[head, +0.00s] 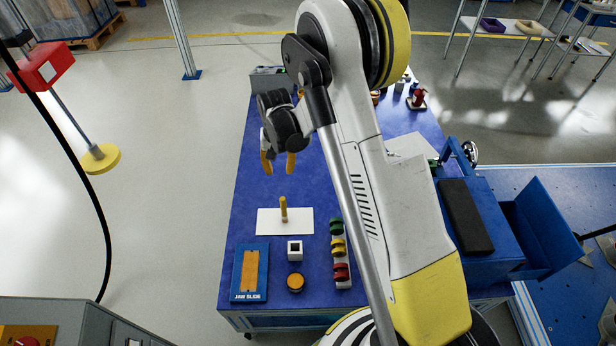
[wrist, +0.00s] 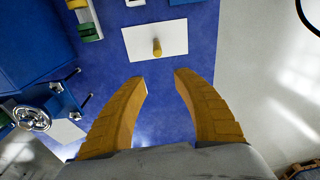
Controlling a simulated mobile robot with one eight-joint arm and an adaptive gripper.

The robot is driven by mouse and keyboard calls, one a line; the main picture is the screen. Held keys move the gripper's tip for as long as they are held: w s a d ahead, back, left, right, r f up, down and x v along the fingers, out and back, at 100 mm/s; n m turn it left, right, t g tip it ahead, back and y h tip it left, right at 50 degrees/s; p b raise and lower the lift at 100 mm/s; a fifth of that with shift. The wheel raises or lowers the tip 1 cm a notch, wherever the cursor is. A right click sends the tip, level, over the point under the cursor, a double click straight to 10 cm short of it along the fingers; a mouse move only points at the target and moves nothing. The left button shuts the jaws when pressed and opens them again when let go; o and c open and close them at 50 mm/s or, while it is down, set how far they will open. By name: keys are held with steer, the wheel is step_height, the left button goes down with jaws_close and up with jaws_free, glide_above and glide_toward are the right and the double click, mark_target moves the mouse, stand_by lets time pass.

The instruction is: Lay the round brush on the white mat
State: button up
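The white mat (head: 265,222) lies flat on the blue table. A tan round peg-like piece (head: 283,209), perhaps the round brush, stands upright on it; its bristles cannot be made out. The wrist view also shows the mat (wrist: 137,42) with this piece (wrist: 157,48) on it. My gripper (head: 278,164) is open and empty, above the table and behind the mat in the head view. In the wrist view its two yellow fingers (wrist: 161,84) are well apart, with the mat beyond their tips. Nothing is between them.
In front of the mat are a blue jaw slide board (head: 240,272), a small white square holder (head: 295,250), an orange round piece (head: 295,282) and a rack of coloured pieces (head: 340,248). A blue machine (head: 478,185) stands right. Table left of my gripper is clear.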

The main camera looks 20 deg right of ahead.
steer(key=s+r+n+t, duration=0.1)
steer(key=s+r, duration=0.4)
steer(key=r, duration=0.5)
steer(key=s+r+n+t, duration=0.15)
steer(key=s+r, duration=0.35)
steer(key=r, duration=0.6)
steer(key=s+r+t, duration=0.2)
steer(key=s, duration=0.6)
steer(key=s+r+n+t, duration=0.1)
steer(key=s+r, duration=0.1)
steer(key=s, duration=0.6)
steer(key=shift+s+a+r+t, duration=0.2)
steer(key=shift+s+r+t, duration=0.1)
steer(key=shift+s+t, duration=0.05)
steer(key=shift+n, duration=0.25)
